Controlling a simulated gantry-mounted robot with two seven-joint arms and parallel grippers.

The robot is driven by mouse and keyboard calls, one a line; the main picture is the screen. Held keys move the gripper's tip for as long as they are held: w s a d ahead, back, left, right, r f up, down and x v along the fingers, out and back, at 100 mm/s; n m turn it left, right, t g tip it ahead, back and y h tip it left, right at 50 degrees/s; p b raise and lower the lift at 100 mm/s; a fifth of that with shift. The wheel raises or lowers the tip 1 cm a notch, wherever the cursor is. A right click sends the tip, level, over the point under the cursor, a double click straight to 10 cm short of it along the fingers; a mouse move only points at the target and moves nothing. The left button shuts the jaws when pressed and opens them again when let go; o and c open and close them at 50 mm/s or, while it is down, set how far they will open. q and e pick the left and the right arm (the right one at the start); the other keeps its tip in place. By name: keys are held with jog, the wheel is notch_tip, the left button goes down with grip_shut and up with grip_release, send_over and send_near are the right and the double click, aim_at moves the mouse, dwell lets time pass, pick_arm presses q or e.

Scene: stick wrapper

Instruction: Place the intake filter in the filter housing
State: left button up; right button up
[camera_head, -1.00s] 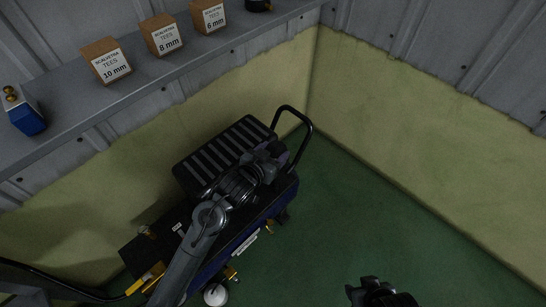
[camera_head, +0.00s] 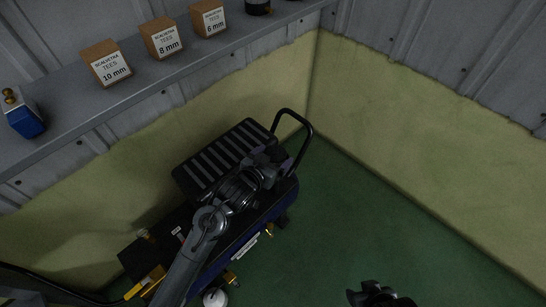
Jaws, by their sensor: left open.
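A black and blue compressor (camera_head: 262,226) stands on the green floor by the wall, with a ribbed black cover (camera_head: 222,155) and a looped black handle. My left gripper (camera_head: 270,165) is over the compressor, beside the ribbed cover. It is open, but its dark fingers are hard to separate from the dark machine, and I cannot tell whether they touch it. My arm hides part of the compressor's top. I cannot make out the intake filter or the filter housing. A dark part of my right arm (camera_head: 378,296) shows at the bottom edge; its fingers are not clear.
A grey shelf (camera_head: 70,112) along the wall carries cardboard boxes of tees (camera_head: 161,39) and a blue item with a brass top (camera_head: 23,114). A white round part (camera_head: 215,298) shows low beside the compressor. The green floor (camera_head: 350,215) to the right is clear.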

pick_arm(q)
jog(key=shift+s+a+r, duration=0.1)
jog(key=shift+s+r, duration=0.05)
jog(key=shift+r, duration=0.1)
jog(key=p+v, duration=0.6)
jog(key=v, duration=0.4)
jog(key=s+a+f+n+g+y, duration=0.1)
jog(key=s+a+f+g+y, duration=0.1)
jog(key=s+a, duration=0.3)
jog(key=s+a+f+n+g+y, duration=0.1)
jog(key=s+a, duration=0.4)
jog(key=s, duration=0.7)
jog(key=s+a+f+n+g+y, duration=0.1)
jog(key=s+a+f+g+y, duration=0.2)
jog(key=s+a+f+g, duration=0.2)
jog(key=s, duration=0.3)
jog(key=shift+s+a+f+n, duration=0.3)
jog(key=shift+s+a, duration=0.05)
jog(key=shift+r, duration=0.15)
notch_tip(320, 180, up, 59)
jog(key=p, duration=5.9)
